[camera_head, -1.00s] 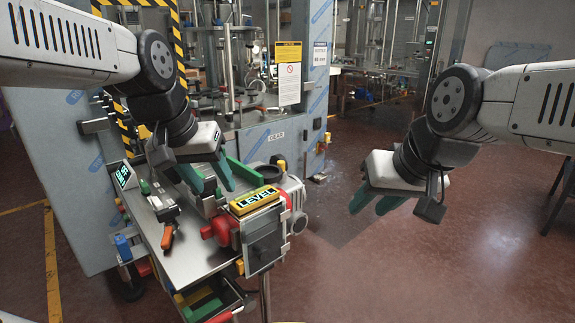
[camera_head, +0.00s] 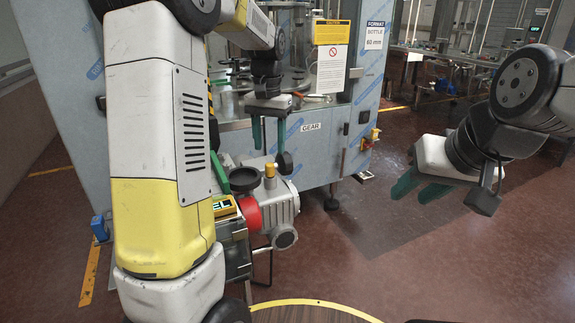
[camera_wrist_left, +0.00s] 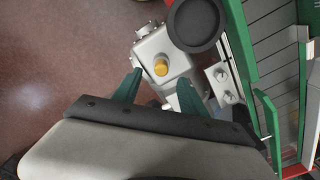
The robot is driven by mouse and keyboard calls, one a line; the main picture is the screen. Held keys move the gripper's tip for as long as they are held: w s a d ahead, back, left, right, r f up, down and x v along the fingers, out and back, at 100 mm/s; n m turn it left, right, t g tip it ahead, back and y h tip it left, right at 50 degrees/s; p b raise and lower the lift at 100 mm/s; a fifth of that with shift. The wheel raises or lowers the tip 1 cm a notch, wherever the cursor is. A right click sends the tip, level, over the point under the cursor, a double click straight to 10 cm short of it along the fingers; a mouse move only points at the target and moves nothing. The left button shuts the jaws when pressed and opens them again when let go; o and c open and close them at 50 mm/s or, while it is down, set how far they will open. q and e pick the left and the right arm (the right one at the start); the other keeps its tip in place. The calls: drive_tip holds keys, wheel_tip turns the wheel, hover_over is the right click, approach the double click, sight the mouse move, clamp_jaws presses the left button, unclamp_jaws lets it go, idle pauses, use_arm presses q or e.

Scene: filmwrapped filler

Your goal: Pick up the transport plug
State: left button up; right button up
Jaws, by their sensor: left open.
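A yellow cap, which looks like the transport plug (camera_head: 270,169), stands on top of a grey gear housing (camera_head: 272,203). The yellow plug (camera_wrist_left: 161,67) also shows in the left wrist view, with its round top towards the camera. My left gripper (camera_head: 268,133) is open and empty, its green fingers pointing down above the housing. In the left wrist view, the fingertips of my left gripper (camera_wrist_left: 160,80) lie either side of the plug in the picture, not visibly touching it. My right gripper (camera_head: 418,191) hangs over the floor at the right with fingers apart and empty.
A dark round cup (camera_head: 270,184) sits beside the plug; it also shows in the left wrist view (camera_wrist_left: 196,24). A red part (camera_head: 250,213) and a yellow label are left of the housing. A blue-striped machine cabinet (camera_head: 318,150) stands behind. Open floor lies right.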

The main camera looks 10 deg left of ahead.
sight(269, 164)
use_arm(q)
wheel_tip(269, 164, down, 8)
drive_tip(key=shift+w+a+r, duration=0.1)
drive_tip(key=shift+a+r, duration=0.05)
drive_tip(key=shift+r, duration=0.05)
clamp_jaws()
idle(0.4)
